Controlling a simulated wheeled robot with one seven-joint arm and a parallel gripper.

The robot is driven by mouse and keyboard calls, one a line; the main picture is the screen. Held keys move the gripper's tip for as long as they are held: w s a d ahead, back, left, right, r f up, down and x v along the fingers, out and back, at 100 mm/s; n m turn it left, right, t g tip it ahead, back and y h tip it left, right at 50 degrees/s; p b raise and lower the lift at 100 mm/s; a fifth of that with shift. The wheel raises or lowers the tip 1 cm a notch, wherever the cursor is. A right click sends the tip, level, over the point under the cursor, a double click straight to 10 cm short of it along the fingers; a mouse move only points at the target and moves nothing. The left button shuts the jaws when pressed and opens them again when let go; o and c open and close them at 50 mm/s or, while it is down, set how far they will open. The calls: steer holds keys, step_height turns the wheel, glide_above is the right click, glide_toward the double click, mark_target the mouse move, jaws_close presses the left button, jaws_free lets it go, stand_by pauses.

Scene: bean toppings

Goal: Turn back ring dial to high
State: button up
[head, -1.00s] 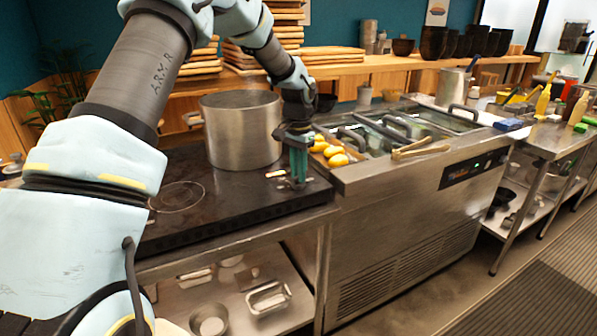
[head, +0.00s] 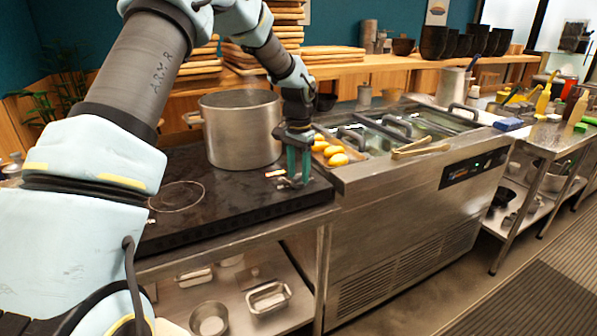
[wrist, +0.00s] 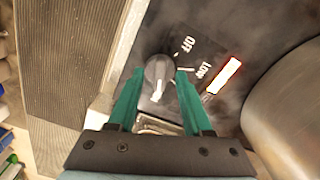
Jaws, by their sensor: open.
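A round dark grey dial (wrist: 157,68) with a white pointer mark shows in the wrist view, on a black panel with the words OFF and LOW. The pointer faces toward the bottom of the picture, away from both words. My gripper (wrist: 159,76) is open, with one green finger on each side of the dial. I cannot tell whether the fingers touch it. In the head view my gripper (head: 298,179) is low over the right end of the black cooktop (head: 225,196), and the dial cannot be made out there. No HIGH label is readable.
A large steel pot (head: 240,132) stands on the cooktop, left of my gripper; it also fills the right edge of the wrist view (wrist: 288,115). A counter with yellow food (head: 337,160) and tongs (head: 420,150) adjoins on the right.

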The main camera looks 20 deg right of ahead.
mark_target(298, 176)
step_height(298, 176, up, 11)
steer(key=b, duration=0.2)
steer(key=shift+f, duration=0.15)
steer(key=shift+a, duration=0.1)
stand_by(0.3)
